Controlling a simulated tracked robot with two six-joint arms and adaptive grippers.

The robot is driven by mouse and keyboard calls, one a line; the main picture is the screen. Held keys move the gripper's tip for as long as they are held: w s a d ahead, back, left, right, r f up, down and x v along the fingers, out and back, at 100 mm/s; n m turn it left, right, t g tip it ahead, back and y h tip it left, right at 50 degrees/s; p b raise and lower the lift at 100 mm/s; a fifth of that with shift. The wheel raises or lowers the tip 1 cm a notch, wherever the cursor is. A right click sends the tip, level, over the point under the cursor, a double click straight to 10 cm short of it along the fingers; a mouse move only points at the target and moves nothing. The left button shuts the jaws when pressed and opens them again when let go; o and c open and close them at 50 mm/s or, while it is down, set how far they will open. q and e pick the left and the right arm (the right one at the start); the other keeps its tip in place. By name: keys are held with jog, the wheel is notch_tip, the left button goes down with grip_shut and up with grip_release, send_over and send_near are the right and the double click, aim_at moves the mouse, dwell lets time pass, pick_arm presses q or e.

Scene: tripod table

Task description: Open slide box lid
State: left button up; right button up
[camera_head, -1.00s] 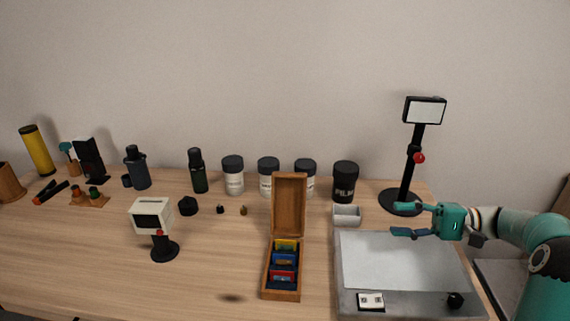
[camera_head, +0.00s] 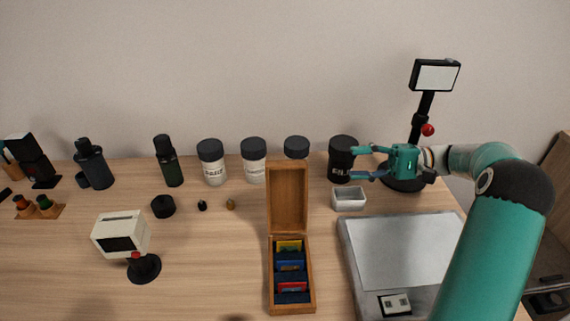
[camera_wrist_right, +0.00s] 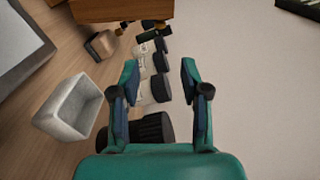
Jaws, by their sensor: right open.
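The wooden slide box (camera_head: 308,281) stands on the table at the middle front. Its lid (camera_head: 288,198) stands up at the back edge, nearly upright, so the box is open. Yellow, blue and red pieces (camera_head: 290,266) show inside it. My right gripper (camera_head: 353,163) is open and empty, to the right of the lid and above the table, in front of the black film canister (camera_head: 342,160). In the right wrist view my gripper's fingers (camera_wrist_right: 158,75) are apart with nothing held between them. My left gripper is not in view.
A small grey tray (camera_head: 348,200) stands below my right gripper. A flat light panel (camera_head: 400,250) lies at right, partly behind my arm. Several dark-capped jars (camera_head: 254,163) line the back. A white viewer (camera_head: 121,233) stands at left.

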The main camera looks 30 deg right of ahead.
aim_at(285, 166)
jog(key=x, duration=1.6)
jog(key=shift+w+a, duration=0.2)
jog(key=shift+a, duration=0.1)
grip_shut()
